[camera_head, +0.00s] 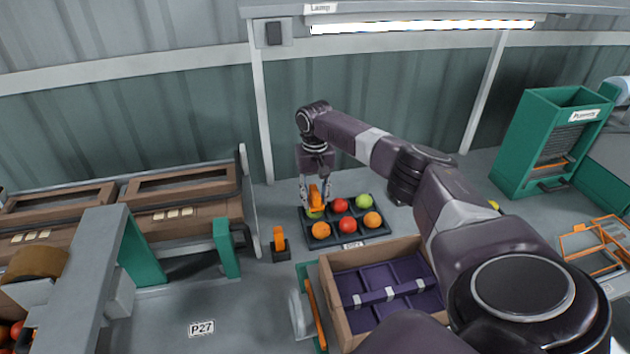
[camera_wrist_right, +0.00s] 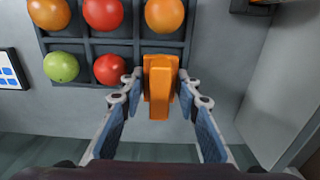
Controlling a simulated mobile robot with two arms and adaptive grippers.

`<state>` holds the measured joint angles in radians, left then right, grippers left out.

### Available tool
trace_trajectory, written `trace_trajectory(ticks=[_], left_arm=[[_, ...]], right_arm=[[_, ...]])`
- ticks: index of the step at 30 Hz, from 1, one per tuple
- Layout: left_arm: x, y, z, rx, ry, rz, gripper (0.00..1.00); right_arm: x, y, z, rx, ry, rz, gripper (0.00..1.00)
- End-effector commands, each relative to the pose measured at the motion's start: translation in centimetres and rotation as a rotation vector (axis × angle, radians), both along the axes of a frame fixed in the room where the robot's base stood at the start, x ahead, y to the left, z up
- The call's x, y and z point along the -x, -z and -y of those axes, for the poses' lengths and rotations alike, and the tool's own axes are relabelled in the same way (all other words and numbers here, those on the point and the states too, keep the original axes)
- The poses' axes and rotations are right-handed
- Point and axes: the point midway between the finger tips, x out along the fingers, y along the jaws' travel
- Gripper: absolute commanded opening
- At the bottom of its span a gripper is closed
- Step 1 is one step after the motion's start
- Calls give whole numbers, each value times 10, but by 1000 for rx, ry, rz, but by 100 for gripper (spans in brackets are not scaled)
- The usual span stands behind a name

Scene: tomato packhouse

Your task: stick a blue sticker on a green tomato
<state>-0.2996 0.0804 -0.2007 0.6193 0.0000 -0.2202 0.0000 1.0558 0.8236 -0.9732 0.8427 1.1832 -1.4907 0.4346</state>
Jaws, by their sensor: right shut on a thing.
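My right gripper (camera_head: 314,196) is shut on an orange hand tool (camera_wrist_right: 160,85), pointing down over the back-left compartment of the dark tomato tray (camera_head: 373,233). A yellow-green tomato (camera_head: 315,213) shows partly beneath the tool; the wrist view hides it, and I cannot tell whether they touch. Another green tomato (camera_head: 364,201) lies in the back-right compartment, also in the wrist view (camera_wrist_right: 61,67). A dark-framed white sheet with blue squares (camera_wrist_right: 11,72) shows at the wrist view's left edge. No blue sticker is visible on a tomato. My left gripper is out of view.
Red (camera_head: 347,225) and orange (camera_head: 321,230) tomatoes fill other compartments. A second orange tool (camera_head: 279,239) stands in a dark holder left of the tray. A cardboard box (camera_head: 338,310) with a purple insert is in front. A conveyor side wall (camera_head: 246,200) is left; green machine (camera_head: 545,140) right.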

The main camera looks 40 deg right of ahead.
Motion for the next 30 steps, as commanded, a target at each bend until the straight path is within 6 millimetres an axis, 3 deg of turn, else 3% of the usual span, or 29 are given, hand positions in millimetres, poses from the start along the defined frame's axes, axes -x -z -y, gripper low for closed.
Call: trace_trajectory(ticks=[30], left_arm=[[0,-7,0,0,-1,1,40]], right_arm=[[0,1,0,0,0,0,12]])
